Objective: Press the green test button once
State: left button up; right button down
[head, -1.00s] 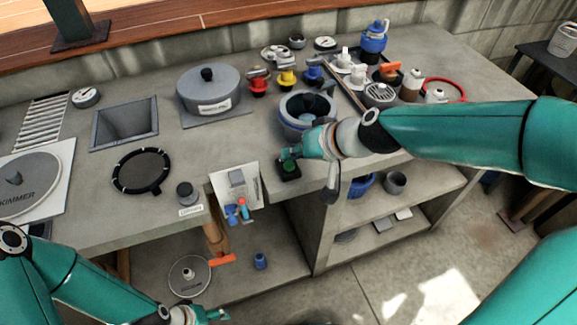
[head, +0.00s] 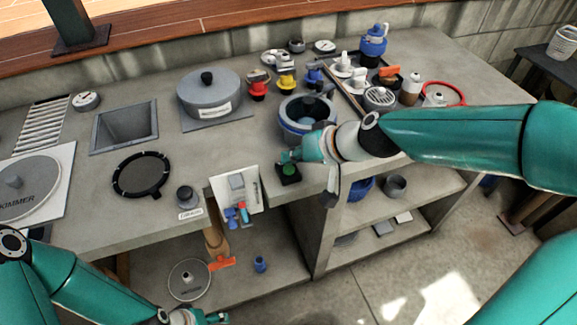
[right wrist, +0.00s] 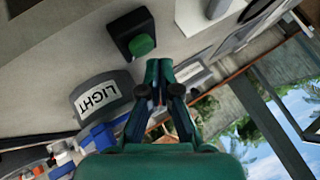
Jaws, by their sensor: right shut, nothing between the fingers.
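The green test button (head: 289,170) is a round green cap on a black square base at the front edge of the counter. In the right wrist view the green button (right wrist: 141,45) shows clear, just up and left of my fingertips. My right gripper (head: 287,157) is shut and empty. It is close behind the button in the head view, and its closed fingers (right wrist: 158,66) appear apart from the cap. Exact height above it is hard to judge. My left gripper (head: 212,316) is low at the bottom edge, small and partly cut off.
A grey and blue round housing (head: 305,122) stands behind the button; a grey LIGHT-labelled part (right wrist: 100,95) is near my fingers in the wrist view. A white panel (head: 247,181) with small coloured valves is left of the button. A lidded grey pot (head: 209,96) stands farther back.

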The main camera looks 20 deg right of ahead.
aim_at(291, 168)
jog(key=shift+f, duration=0.1)
jog(key=shift+f+b, duration=0.3)
jog(key=shift+b, duration=0.2)
jog(key=shift+f+b, duration=0.45)
jog(key=shift+b, duration=0.1)
dwell(0.7)
dwell(0.3)
jog(key=shift+r+p, duration=0.75)
jog(key=shift+r, duration=0.15)
notch_tip(291, 168, up, 5)
jog(key=p, duration=0.4)
dwell(0.6)
